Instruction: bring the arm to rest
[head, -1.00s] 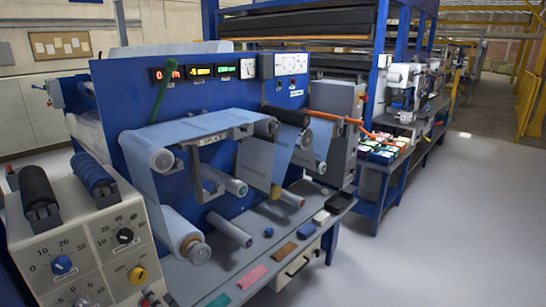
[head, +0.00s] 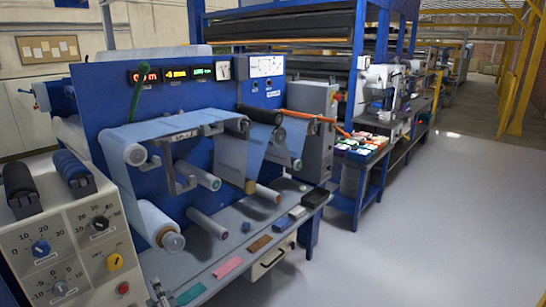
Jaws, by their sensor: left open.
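My left gripper (head: 159,293) shows only as a small grey piece at the bottom edge, in front of the bench's near edge and right of the beige control box. Its jaws are open, and I see nothing held in them. Most of it and its arm are cut off by the frame. My right gripper is not in view. The blue roller machine (head: 108,105) carries light film (head: 140,200) over several rollers.
The grey bench (head: 205,250) holds pink, green and brown blocks and a black tray (head: 316,198). The beige control box (head: 75,240) with dials stands at the left. A blue side table (head: 362,160) holds coloured boxes. The floor (head: 430,230) at right is clear.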

